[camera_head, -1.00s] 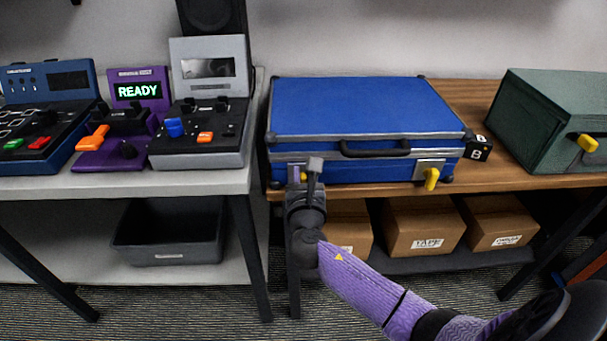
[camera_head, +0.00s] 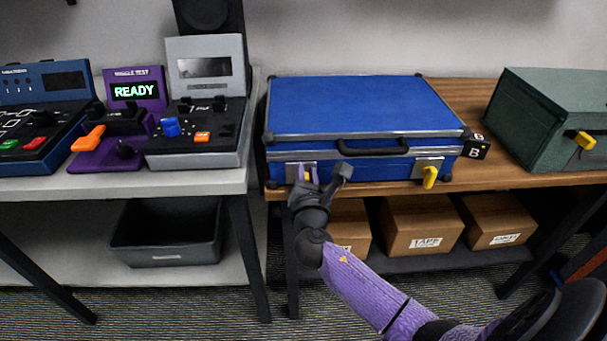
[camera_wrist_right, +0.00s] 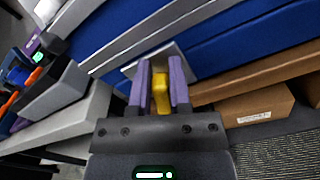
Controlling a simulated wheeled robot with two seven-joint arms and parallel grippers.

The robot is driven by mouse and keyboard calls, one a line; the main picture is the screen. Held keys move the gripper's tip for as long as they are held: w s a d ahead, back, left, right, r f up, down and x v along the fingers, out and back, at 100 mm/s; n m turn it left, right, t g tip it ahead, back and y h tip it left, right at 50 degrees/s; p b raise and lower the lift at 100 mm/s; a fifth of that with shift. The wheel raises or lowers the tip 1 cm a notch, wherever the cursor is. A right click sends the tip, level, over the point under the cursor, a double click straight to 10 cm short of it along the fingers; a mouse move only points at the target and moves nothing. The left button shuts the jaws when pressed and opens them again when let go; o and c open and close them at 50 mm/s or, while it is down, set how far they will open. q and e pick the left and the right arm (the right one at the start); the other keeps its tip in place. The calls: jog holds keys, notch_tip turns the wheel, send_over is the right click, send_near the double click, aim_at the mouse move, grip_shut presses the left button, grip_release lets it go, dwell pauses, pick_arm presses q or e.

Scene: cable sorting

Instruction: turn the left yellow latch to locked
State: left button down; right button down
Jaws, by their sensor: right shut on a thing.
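The blue case (camera_head: 360,105) lies closed on the wooden bench. Its left yellow latch (camera_wrist_right: 160,92) sits on a metal plate at the case's front; in the head view only a bit of it (camera_head: 307,173) shows. My right gripper (camera_head: 309,174) has its purple fingers on both sides of this latch and is shut on it. The wrist view shows the fingers (camera_wrist_right: 160,82) with the latch between them. The latch's exact angle is hard to tell. The right yellow latch (camera_head: 430,178) hangs down, slightly tilted. My left gripper is not in view.
A black block marked B (camera_head: 476,148) stands right of the case. A green case (camera_head: 545,120) with a yellow latch is further right. Cardboard boxes (camera_head: 425,224) sit on the shelf below. Consoles (camera_head: 198,145) stand on the grey table at left.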

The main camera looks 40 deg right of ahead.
jog(key=m, duration=0.2)
jog(key=m+b, duration=0.1)
jog(key=shift+s+d+f+m, duration=0.15)
jog(key=shift+d+f+m, duration=0.1)
jog(key=shift+f+m, duration=0.15)
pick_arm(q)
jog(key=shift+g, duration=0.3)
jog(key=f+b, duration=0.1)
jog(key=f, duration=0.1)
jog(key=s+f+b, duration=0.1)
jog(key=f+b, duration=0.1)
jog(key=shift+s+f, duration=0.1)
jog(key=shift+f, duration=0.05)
pick_arm(e)
jog(key=m, duration=0.3)
jog(key=f+m, duration=0.1)
jog(key=m, duration=0.5)
jog(key=shift+s+d+f, duration=0.25)
jog(key=shift+d+f, duration=0.05)
jog(key=shift+d, duration=0.05)
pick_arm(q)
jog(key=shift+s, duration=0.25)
pick_arm(e)
jog(key=c, duration=0.7)
grip_release()
jog(key=shift+o, duration=0.7)
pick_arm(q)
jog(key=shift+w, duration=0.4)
